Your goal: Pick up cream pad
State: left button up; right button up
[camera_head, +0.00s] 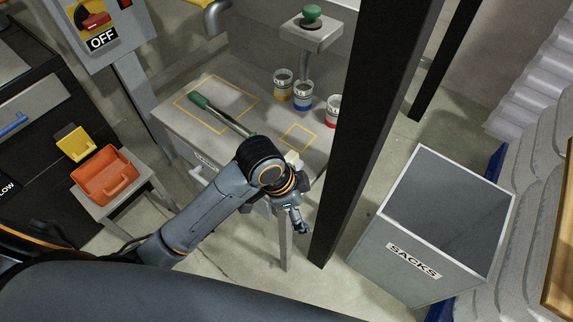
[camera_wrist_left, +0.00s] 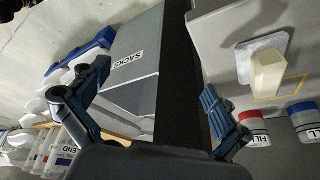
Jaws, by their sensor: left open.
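The cream pad (camera_wrist_left: 267,75) shows in the left wrist view as a cream block against a pale plate, at the right on the grey bench top. In the head view a small part of it (camera_head: 293,158) shows at the bench's front corner, mostly hidden behind my left arm. My left gripper (camera_head: 300,228) is open and empty, out past the bench's front edge and apart from the pad. In the left wrist view its two fingers (camera_wrist_left: 155,88) are spread, with the pad beyond the right finger. My right gripper is not in view.
A dark post (camera_head: 372,120) stands close right of my left gripper. A grey SACKS bin (camera_head: 415,262) is farther right. Blue, yellow and red banded cups (camera_head: 303,97) and a green-handled tool (camera_head: 222,115) are on the bench. An orange tray (camera_head: 105,175) sits at left.

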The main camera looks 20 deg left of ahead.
pick_arm(q)
jog(key=w+a+r+m+g+y, duration=0.1)
jog(key=w+a+r+m+y, duration=0.1)
jog(key=w+a+r+m, duration=0.3)
jog(key=w+a+r+m+g+y, duration=0.1)
jog(key=w+a+r+m+y, duration=0.1)
jog(key=w+r+m, duration=0.4)
jog(key=f, duration=0.4)
jog(key=f+n, duration=0.1)
jog(key=f, duration=0.4)
jog(key=w+f+n, duration=0.1)
jog(key=f, duration=0.3)
jog(key=shift+a+f+p, duration=0.1)
jog(key=shift+f+p, duration=0.25)
jog(key=c, duration=1.2)
